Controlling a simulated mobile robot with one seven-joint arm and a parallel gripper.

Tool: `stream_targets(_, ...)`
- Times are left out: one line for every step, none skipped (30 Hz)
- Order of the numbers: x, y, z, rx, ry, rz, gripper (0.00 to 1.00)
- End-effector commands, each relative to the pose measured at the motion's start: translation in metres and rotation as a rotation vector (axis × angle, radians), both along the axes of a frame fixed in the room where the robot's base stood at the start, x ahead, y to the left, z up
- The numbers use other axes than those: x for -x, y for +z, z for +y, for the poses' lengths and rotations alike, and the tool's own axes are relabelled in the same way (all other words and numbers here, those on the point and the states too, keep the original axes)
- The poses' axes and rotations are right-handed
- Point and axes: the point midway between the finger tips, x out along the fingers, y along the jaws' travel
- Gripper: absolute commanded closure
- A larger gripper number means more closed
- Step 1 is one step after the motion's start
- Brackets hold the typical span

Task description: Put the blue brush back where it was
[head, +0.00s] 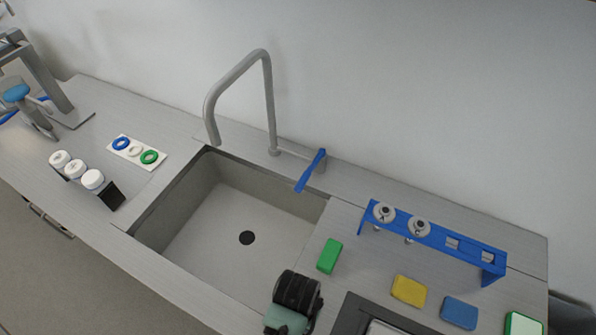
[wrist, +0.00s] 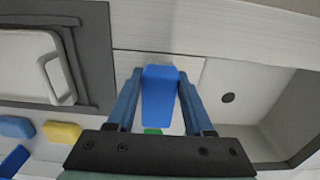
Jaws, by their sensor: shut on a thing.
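My gripper (wrist: 160,75) is shut on a blue block-shaped thing (wrist: 160,98), which I take for the blue brush; no bristles show. The blue thing sits between the two blue fingers, over the counter between the sink and the dark frame. In the head view my black wrist (head: 298,290) is at the bottom, right of the sink; the fingers and held thing are hidden there. A blue rack (head: 450,240) stands at the back right with two round white-topped things (head: 384,212) in its left places; its two right square openings look empty.
The sink (head: 240,225) with its tall tap (head: 268,100) and blue lever (head: 311,170) lies left of my gripper. Green (head: 329,256), yellow (head: 408,291) and blue (head: 459,312) pads lie before the rack. A dark-framed white tray (wrist: 25,65) is alongside.

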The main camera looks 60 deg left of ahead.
Motion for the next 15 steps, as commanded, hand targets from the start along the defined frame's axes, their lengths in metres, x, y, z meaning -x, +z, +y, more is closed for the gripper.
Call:
stream_targets(0.001,-0.008,0.0,0.002,0.0,0.003,1.0)
stream_targets(0.0,-0.012,0.0,0.002,0.0,0.003,1.0)
stream_targets(0.0,-0.017,0.0,0.002,0.0,0.003,1.0)
stream_targets(0.0,-0.02,0.0,0.001,0.0,0.002,1.0)
stream_targets(0.0,-0.023,0.0,0.001,0.0,0.001,1.0)
stream_targets(0.0,-0.025,0.0,0.001,-0.001,0.001,1.0)
stream_targets(0.0,-0.026,0.0,0.001,-0.001,0.001,1.0)
stream_targets(0.0,-0.027,0.0,0.0,-0.001,0.0,1.0)
stream_targets(0.0,-0.027,0.0,-0.001,-0.001,-0.001,1.0)
stream_targets(0.0,-0.027,0.0,-0.001,-0.001,-0.001,1.0)
stream_targets(0.0,-0.027,0.0,-0.001,-0.001,-0.001,1.0)
stream_targets(0.0,-0.027,0.0,-0.001,-0.001,-0.001,1.0)
stream_targets(0.0,-0.027,0.0,-0.001,-0.001,-0.001,1.0)
stream_targets(0.0,-0.027,0.0,-0.001,-0.001,-0.001,1.0)
stream_targets(0.0,-0.027,0.0,-0.001,-0.001,-0.001,1.0)
